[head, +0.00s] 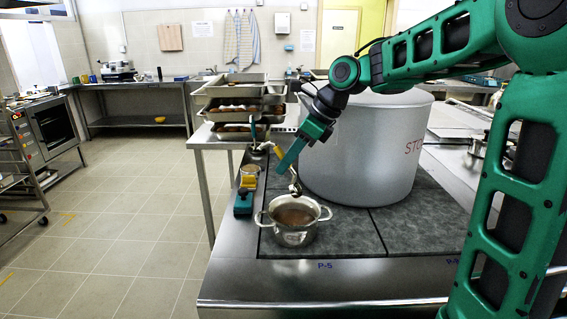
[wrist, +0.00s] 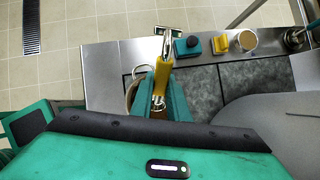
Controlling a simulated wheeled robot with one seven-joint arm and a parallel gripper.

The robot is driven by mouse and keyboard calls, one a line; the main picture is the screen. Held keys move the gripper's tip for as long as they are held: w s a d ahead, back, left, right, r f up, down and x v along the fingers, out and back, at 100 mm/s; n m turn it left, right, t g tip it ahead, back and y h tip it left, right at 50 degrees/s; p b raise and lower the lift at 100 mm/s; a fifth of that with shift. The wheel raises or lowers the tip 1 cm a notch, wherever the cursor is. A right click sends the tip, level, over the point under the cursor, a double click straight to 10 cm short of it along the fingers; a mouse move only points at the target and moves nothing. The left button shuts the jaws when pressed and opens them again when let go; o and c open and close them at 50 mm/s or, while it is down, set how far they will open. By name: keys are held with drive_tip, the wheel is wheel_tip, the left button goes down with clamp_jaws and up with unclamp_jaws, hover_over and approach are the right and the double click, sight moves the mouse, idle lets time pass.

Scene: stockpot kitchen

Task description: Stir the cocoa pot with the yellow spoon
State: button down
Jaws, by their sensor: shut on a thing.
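The cocoa pot (head: 294,236), a small two-handled metal pot with brown liquid, stands on the dark stone top in the head view. In the wrist view it is mostly hidden behind my fingers; part of its rim and handle (wrist: 143,70) shows. My gripper (head: 283,165) is above and behind the pot, shut on the yellow spoon (head: 278,152). In the wrist view the yellow handle (wrist: 162,75) is between my fingers (wrist: 163,92), with metal parts beyond both ends. The spoon's lower metal end hangs near the far rim of the pot; whether it is inside, I cannot tell.
A huge grey stockpot (head: 358,150) stands close right of my gripper. A teal block (head: 243,204), a yellow object (head: 248,183) and a small cup (head: 250,170) line the left edge. Stacked trays (head: 236,105) stand behind. The stone top right of the pot (head: 345,236) is clear.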

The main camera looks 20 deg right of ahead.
drive_tip(key=shift+f, duration=0.1)
drive_tip(key=shift+f, duration=5.4)
drive_tip(key=shift+w+d, duration=0.1)
